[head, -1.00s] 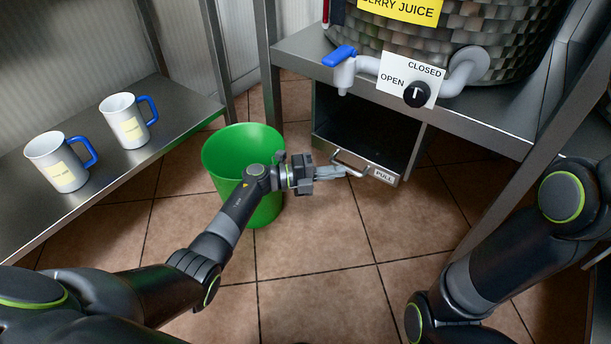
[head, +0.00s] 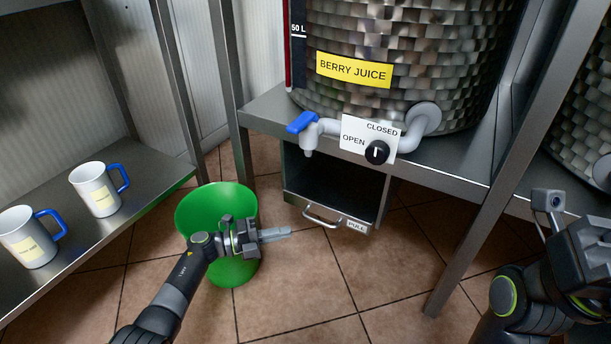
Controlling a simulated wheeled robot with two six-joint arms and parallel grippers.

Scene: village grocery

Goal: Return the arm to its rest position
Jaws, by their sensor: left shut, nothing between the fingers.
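My left gripper (head: 276,234) is shut and empty. In the head view it is in front of the green bucket (head: 222,268), with its fingers pointing right. The fingertips are apart from the handle (head: 322,219) of the metal drawer (head: 300,206), which is pulled open and looks empty. My right arm shows at the lower right; its fingers cannot be made out.
A barrel labelled berry juice (head: 400,60) stands on a metal shelf (head: 262,110), with a blue-handled tap (head: 306,128) and a dial sign (head: 368,137). Two mugs (head: 98,190) (head: 28,238) stand on the left shelf (head: 150,180). The tiled floor in front is clear.

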